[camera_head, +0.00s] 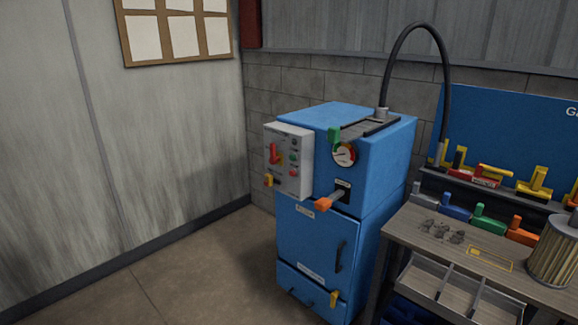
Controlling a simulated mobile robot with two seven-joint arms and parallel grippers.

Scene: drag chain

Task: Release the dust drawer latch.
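A blue dust collector cabinet (318,242) stands against the block wall, right of the middle of the view. Its dust drawer (300,285) is the lowest front panel, with a dark handle on it, and looks closed. A small yellow latch (334,298) sits at the drawer's right edge and stands roughly upright. Above the drawer is a door with a dark vertical handle (340,255). Neither of my grippers shows in the view.
A grey control box (289,160) with a red switch juts from the cabinet's left side. An orange-tipped lever (323,204) sticks out of the front. A workbench (445,240) with colored tools and a filter cartridge (555,252) stands at right. The floor (190,275) at left is clear.

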